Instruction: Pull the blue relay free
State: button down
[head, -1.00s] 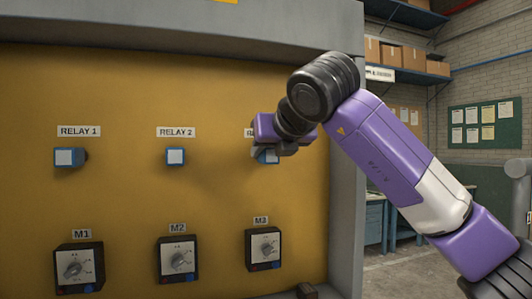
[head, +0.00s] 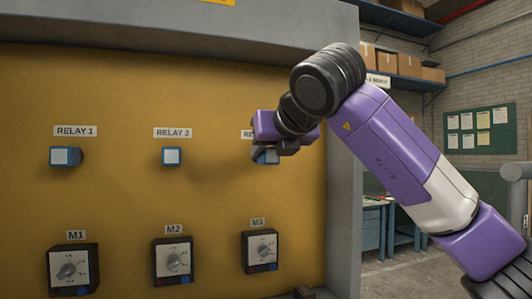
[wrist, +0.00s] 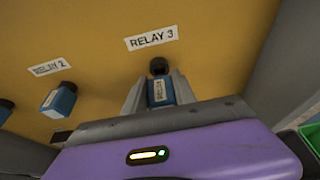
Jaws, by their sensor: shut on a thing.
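A blue relay (wrist: 160,92) with a pale front sits under the RELAY 3 label (wrist: 151,38) in the wrist view. My gripper (wrist: 158,94) is shut on it, one grey finger along each side. A round black piece (wrist: 158,66) shows just behind the relay at the panel; I cannot tell whether the two are still joined. In the head view my gripper (head: 278,150) covers much of this relay (head: 267,157). Two more blue relays, under RELAY 1 (head: 66,156) and RELAY 2 (head: 171,156), stand out from the yellow panel (head: 120,205).
Black dial boxes M1 (head: 73,270), M2 (head: 173,262) and M3 (head: 260,251) stick out below the relays. A grey frame (head: 342,220) edges the panel at the right. A blue workbench (head: 372,226) stands beyond it.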

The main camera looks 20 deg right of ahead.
aim_at(272, 152)
jog(key=shift+s+b, duration=1.45)
jog(key=shift+s, duration=0.85)
